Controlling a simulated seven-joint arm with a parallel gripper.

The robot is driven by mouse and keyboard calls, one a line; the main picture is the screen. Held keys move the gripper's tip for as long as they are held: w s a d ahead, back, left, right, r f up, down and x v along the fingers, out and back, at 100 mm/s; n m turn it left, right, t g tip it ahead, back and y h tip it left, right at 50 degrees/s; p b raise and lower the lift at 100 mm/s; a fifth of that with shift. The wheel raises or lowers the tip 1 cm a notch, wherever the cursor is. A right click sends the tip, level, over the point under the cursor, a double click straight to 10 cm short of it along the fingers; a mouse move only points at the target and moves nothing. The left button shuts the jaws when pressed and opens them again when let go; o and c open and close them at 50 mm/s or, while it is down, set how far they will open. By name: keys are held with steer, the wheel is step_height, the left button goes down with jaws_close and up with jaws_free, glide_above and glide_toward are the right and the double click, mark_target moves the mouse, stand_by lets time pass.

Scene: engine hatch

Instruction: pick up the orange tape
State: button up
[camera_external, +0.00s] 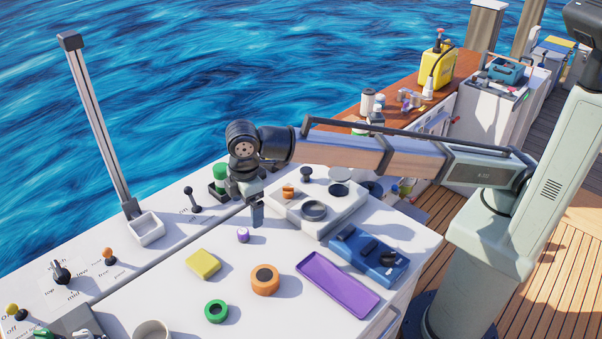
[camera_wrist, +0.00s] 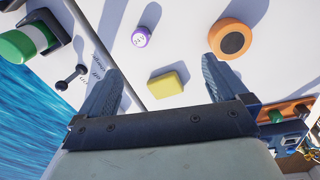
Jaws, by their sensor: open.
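The orange tape (camera_external: 265,290) is a thick orange ring with a dark centre. It lies flat on the white worktop, between the yellow block and the purple tray. In the wrist view the orange tape (camera_wrist: 230,24) shows near the top, just beyond the right fingertip. My gripper (camera_external: 257,214) is above the worktop, behind the tape and apart from it. In the wrist view the fingers of my gripper (camera_wrist: 160,67) are spread wide with nothing held between them.
A yellow block (camera_external: 203,263), a green ring (camera_external: 216,303) and a small purple cylinder (camera_external: 243,236) lie around the tape. A purple tray (camera_external: 338,283) and a blue box (camera_external: 368,257) are to its right. A raised panel with knobs (camera_external: 340,212) stands behind.

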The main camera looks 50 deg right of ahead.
steer(key=n+g, duration=0.1)
steer(key=n, duration=0.1)
glide_toward(264, 275)
step_height(264, 275, down, 11)
steer(key=shift+r, duration=0.1)
stand_by(0.5)
steer(key=c, duration=1.1)
steer(key=shift+o, duration=0.2)
steer(key=shift+r, duration=0.15)
